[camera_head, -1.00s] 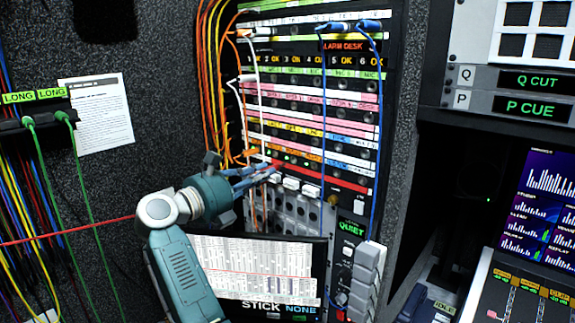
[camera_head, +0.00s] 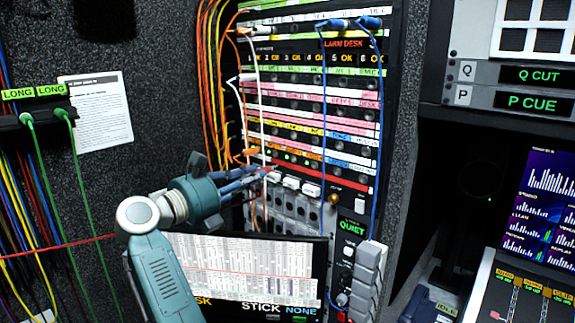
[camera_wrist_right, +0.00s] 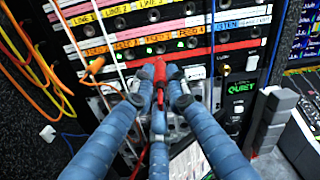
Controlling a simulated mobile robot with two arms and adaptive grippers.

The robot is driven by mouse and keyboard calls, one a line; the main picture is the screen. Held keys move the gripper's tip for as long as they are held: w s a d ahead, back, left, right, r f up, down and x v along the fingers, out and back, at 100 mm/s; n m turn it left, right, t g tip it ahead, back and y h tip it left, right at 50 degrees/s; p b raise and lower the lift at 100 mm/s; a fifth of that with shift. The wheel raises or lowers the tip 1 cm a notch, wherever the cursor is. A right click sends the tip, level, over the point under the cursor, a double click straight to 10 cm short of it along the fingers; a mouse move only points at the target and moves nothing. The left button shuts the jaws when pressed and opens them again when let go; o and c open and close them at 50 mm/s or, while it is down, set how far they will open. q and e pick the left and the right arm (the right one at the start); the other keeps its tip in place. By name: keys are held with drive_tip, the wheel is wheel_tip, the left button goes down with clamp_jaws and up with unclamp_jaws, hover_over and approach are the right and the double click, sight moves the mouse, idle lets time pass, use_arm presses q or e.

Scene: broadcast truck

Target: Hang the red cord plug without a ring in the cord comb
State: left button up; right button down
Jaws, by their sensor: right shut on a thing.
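My right gripper (camera_head: 264,174) is at the lower part of the jack panel, in front of the red strip. In the right wrist view its fingers (camera_wrist_right: 158,92) are shut on a red plug (camera_wrist_right: 159,72), which points toward the panel. I cannot tell whether its tip sits in a jack. No ring shows on it, but the fingers hide part of it. A red cord (camera_head: 60,246) runs taut from the left edge to behind my right arm. The cord comb (camera_head: 46,108), a dark bar under two LONG labels, is at the far left with green-plugged cords in it. My left gripper is out of view.
The jack panel (camera_head: 312,115) has white, orange and blue cords hanging down its front. A screen (camera_head: 250,262) stands below the gripper, and grey blocks (camera_head: 368,272) are at right. A bundle of coloured cords (camera_head: 25,215) hangs at left. The dark wall between comb and panel is mostly free.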

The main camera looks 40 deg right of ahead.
drive_tip(key=shift+a, duration=0.2)
drive_tip(key=shift+a, duration=0.1)
